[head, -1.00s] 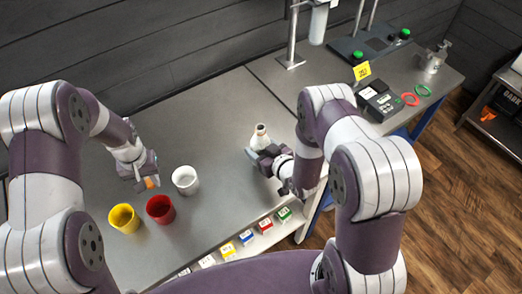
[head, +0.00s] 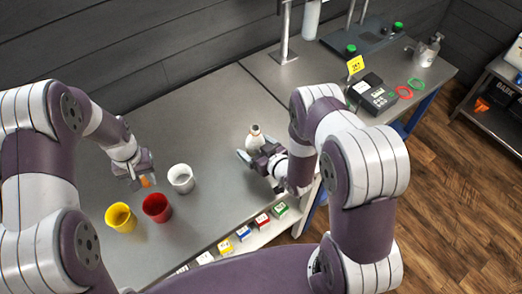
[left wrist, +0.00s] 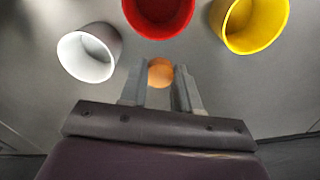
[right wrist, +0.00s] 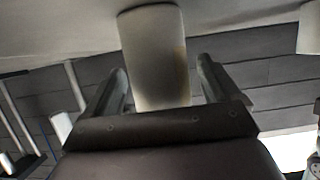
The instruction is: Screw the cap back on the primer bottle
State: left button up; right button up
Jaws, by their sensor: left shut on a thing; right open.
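The white primer bottle (head: 255,141) stands upright on the grey table, its open neck uncapped. My right gripper (head: 259,152) is low beside it, open, with its fingers on either side. In the right wrist view the bottle (right wrist: 153,60) fills the space between the spread fingers (right wrist: 160,85), with gaps at both sides. My left gripper (head: 142,182) is shut on a small orange cap (head: 146,181), held near the cups. The cap also shows between the fingertips in the left wrist view (left wrist: 160,72).
White (head: 181,178), red (head: 157,208) and yellow (head: 121,218) cups stand close to my left gripper. A device with a yellow tag (head: 378,98) is at right. The table between the cups and bottle is clear.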

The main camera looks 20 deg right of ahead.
pick_arm(q)
jog(key=shift+f+b, duration=0.9)
jog(key=shift+b, duration=0.2)
pick_arm(e)
jog(key=v, duration=1.2)
jog(key=shift+r, duration=0.1)
jog(key=w+d+r+g+h, duration=0.2)
jog(key=d+r+g+h, duration=0.1)
jog(key=g+h, duration=0.15)
jog(key=s+a+r+m+g, duration=0.2)
jog(key=s+r+m+g, duration=0.1)
jog(key=s+r+g, duration=0.4)
jog(key=s+r, duration=0.1)
jog(key=s, duration=0.2)
jog(key=shift+s+a+r+m, duration=0.3)
jog(key=shift+r+m, duration=0.05)
jog(key=shift+m, duration=0.05)
